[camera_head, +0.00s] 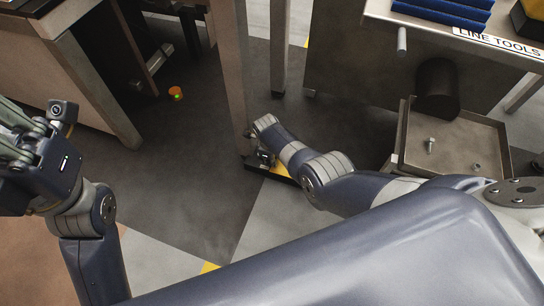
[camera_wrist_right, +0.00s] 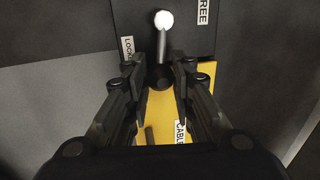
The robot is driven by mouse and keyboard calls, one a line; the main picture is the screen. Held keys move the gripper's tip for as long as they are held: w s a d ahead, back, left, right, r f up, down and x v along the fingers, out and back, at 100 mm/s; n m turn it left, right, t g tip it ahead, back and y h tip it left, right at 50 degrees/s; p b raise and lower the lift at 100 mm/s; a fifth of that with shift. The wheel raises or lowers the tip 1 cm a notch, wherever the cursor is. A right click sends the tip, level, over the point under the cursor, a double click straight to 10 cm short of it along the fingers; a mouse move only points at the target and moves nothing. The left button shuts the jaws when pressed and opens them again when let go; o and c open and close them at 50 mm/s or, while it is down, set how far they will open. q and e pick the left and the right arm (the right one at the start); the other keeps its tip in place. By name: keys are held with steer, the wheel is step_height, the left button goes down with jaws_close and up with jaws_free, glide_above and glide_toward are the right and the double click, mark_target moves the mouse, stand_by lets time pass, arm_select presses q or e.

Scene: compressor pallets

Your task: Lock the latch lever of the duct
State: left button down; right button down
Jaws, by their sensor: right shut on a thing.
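In the right wrist view, the latch lever (camera_wrist_right: 162,42) has a dark grey shaft and a white ball knob. It points up the picture from a dark plate (camera_wrist_right: 187,42), between a label reading LOCK at left, partly covered, and one reading FREE at upper right. The yellow duct (camera_wrist_right: 160,112), labelled CABLE, lies below. My right gripper (camera_wrist_right: 158,66) is shut on the lever near its lower end; the exact contact is hard to see. In the head view, this gripper (camera_head: 264,157) is low by a post's foot. My left gripper (camera_head: 18,132) is raised at the left edge, partly cut off.
A grey post (camera_head: 234,75) rises beside the right gripper. A metal tray (camera_head: 456,140) with a bolt stands at right, below a bench labelled LINE TOOLS. An orange object (camera_head: 175,92) with a green spot lies on the floor.

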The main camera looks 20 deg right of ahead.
steer(key=shift+a, duration=0.1)
steer(key=c, duration=1.3)
jaws_free()
steer(key=shift+c, duration=0.2)
step_height(320, 180, up, 12)
steer(key=s+a, duration=0.1)
steer(key=shift+s+a, duration=0.25)
steer(key=shift+s, duration=0.15)
steer(key=shift+f, duration=0.15)
